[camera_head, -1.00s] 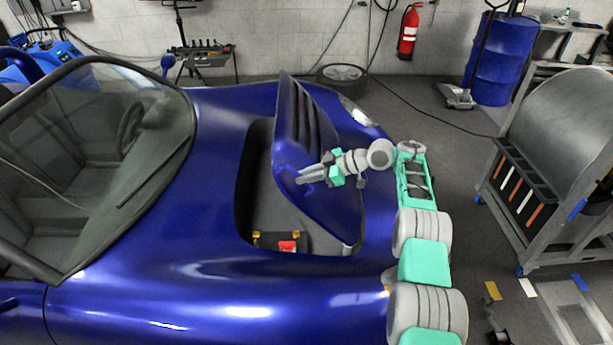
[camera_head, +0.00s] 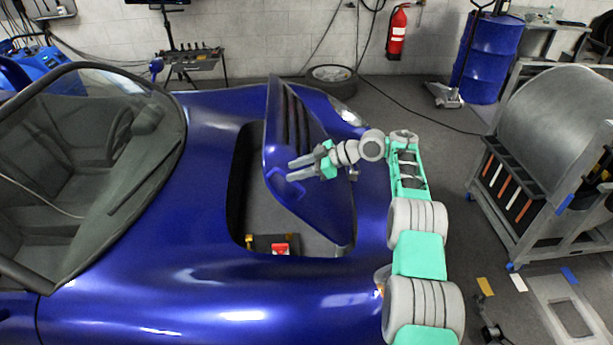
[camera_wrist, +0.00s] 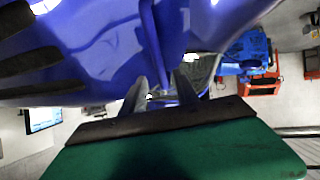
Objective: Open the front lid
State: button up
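The front lid (camera_head: 315,185) of the blue car is raised and stands steeply tilted over the open front compartment (camera_head: 285,225). It has dark slots and a small blue handle (camera_head: 283,187) near its free edge. My gripper (camera_head: 291,170) is in front of the lid's inclined face, close to the handle. Its two fingers are spread apart with nothing visibly clamped. In the wrist view, the fingers (camera_wrist: 160,92) are apart below the blue lid surface (camera_wrist: 100,45), and a blue bar (camera_wrist: 152,45) shows just beyond them. Contact with the handle cannot be told.
A red item (camera_head: 280,249) lies in the compartment. The windshield (camera_head: 95,150) is to the left. A grey wheeled cart (camera_head: 535,175) stands at the right, with floor between it and the car. A blue barrel (camera_head: 487,55) and a tyre (camera_head: 331,76) are behind.

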jog(key=s+d+r+b, duration=0.2)
jog(key=s+r+b, duration=0.2)
jog(key=s+r, duration=0.5)
jog(key=shift+s+d, duration=0.25)
jog(key=shift+s, duration=2)
